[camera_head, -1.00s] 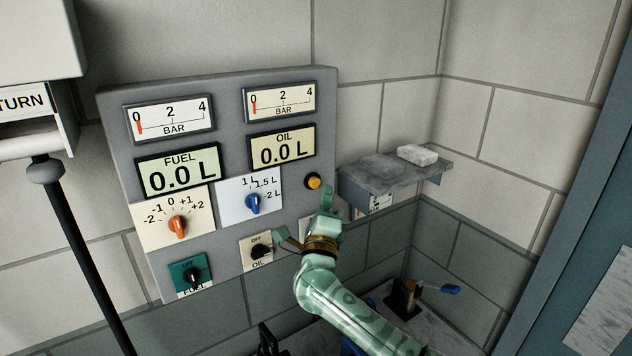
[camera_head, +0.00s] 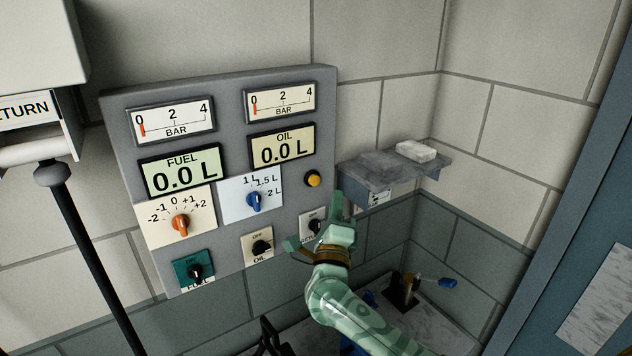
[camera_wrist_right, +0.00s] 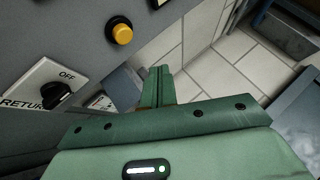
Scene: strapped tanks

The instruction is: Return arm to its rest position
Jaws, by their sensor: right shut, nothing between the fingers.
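My right gripper (camera_head: 338,204) is in front of the lower right corner of the grey control panel (camera_head: 225,90), with its arm coming up from the lower right. Its fingers are shut and empty; they also show together in the right wrist view (camera_wrist_right: 160,84). It is apart from the yellow button (camera_head: 313,179), and the gripper partly covers the RETURN switch (camera_head: 316,226) in the head view. In the right wrist view the yellow button (camera_wrist_right: 122,33) and the RETURN switch (camera_wrist_right: 54,95) are to the left of the fingers. My left gripper is not in view.
A grey shelf (camera_head: 375,172) with a pale block (camera_head: 416,151) on it juts from the wall behind the gripper. A blue-handled valve (camera_head: 447,283) is low at the right. A black pole (camera_head: 90,260) stands at the left. A blue door or cabinet (camera_head: 585,190) is at the far right.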

